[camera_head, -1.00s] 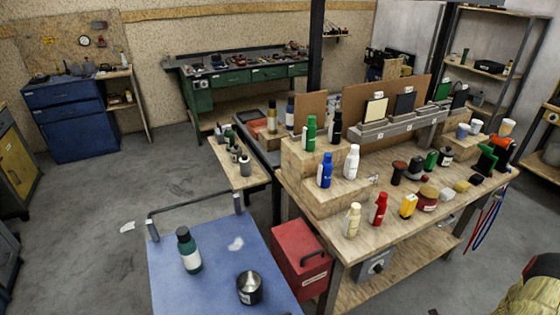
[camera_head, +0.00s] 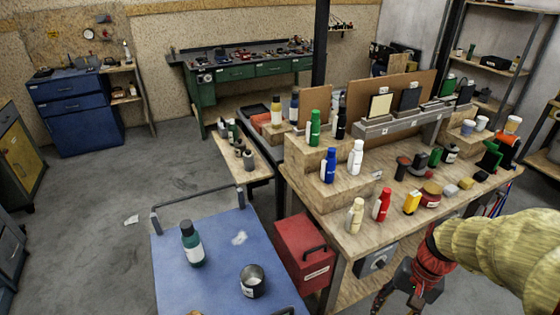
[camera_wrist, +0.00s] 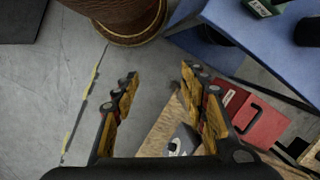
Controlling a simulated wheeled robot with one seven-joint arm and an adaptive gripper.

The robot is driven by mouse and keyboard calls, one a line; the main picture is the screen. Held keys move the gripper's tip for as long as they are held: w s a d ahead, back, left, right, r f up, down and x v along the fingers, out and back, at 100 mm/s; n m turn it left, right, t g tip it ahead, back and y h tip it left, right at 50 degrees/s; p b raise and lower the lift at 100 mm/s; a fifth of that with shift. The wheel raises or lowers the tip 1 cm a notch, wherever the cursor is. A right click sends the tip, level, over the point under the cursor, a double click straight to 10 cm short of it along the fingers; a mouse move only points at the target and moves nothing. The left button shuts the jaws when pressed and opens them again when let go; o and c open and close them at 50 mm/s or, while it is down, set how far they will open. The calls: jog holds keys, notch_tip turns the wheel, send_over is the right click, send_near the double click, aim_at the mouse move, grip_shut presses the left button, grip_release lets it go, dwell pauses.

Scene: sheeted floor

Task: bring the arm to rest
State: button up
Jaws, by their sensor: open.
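My arm (camera_head: 500,245), in a yellow sleeve, reaches in from the right edge of the head view. It passes in front of the workbench's right front part, and its red and black wrist (camera_head: 428,268) hangs downward. My gripper (camera_wrist: 158,82) is open in the wrist view, with its two yellow and black fingers well apart. Nothing is between the fingertips but the view of the grey floor beyond. In the head view the fingers are partly cut off by the lower edge.
The wooden workbench (camera_head: 338,220) carries several bottles and small items. Open floor (camera_head: 85,240) lies at the left.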

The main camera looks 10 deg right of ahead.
jog(key=s+a+r+n+t+h, duration=0.1)
jog(key=a+r+n+t, duration=0.2)
jog(key=a+r, duration=0.3)
jog(key=a+r+n+t+h, duration=0.1)
jog(key=a+r+n+t, duration=0.2)
jog(key=r, duration=0.8)
jog(key=a+n, duration=0.1)
jog(key=a, duration=0.1)
jog(key=shift+s+a+n, duration=0.3)
jog(key=shift+s+a, duration=0.05)
jog(key=shift+s, duration=0.05)
jog(key=shift+r, duration=0.1)
